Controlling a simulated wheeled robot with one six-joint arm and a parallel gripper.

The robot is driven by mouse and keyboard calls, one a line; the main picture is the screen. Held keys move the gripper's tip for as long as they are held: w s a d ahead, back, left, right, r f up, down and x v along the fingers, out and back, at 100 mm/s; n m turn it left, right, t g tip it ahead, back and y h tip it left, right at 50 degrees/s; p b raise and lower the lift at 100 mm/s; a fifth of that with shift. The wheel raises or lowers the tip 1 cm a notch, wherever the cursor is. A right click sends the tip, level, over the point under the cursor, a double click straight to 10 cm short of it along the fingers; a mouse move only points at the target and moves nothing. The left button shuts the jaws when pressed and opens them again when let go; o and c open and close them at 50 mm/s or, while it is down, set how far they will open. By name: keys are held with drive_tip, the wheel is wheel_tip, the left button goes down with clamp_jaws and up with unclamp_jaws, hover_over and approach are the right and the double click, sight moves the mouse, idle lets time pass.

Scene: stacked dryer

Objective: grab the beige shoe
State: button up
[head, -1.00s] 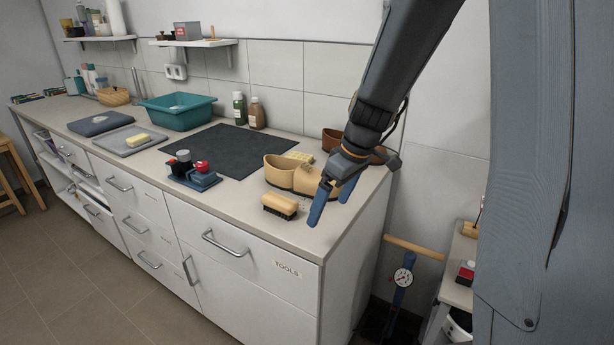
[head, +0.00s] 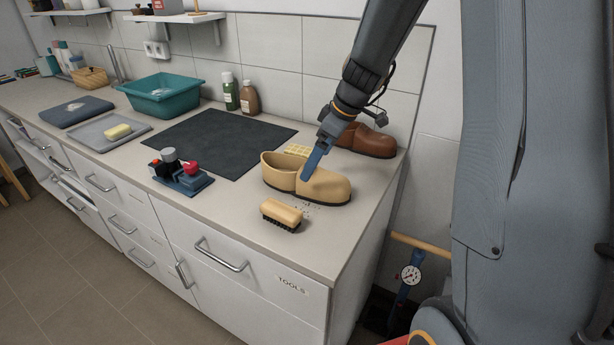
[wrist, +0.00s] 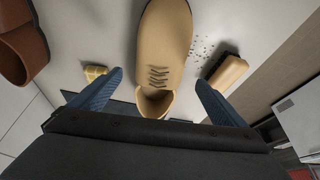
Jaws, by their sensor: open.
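The beige shoe (head: 328,187) stands upright on the counter near its right end, toe to the right. In the wrist view the beige shoe (wrist: 164,45) runs up the middle, its laces and opening nearest me. My gripper (head: 309,166) is over the shoe in the head view and hides part of it. In the wrist view the two blue fingers of my gripper (wrist: 158,92) are apart, one on each side of the shoe's opening, with gaps to it. Nothing is held. Exact height above the shoe is hard to tell.
A brush (head: 282,214) lies in front of the shoe, with dirt crumbs beside it. A brown shoe (head: 372,141) stands behind, and a yellow sponge-like block (head: 297,150) lies between. A dark mat (head: 215,140) and a polish caddy (head: 182,175) are to the left.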

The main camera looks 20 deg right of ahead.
drive_tip(key=shift+p+x, duration=1.4)
drive_tip(key=shift+x, duration=2.15)
drive_tip(key=shift+d+f, duration=0.1)
drive_tip(key=shift+d, duration=0.1)
drive_tip(key=c, duration=1.4)
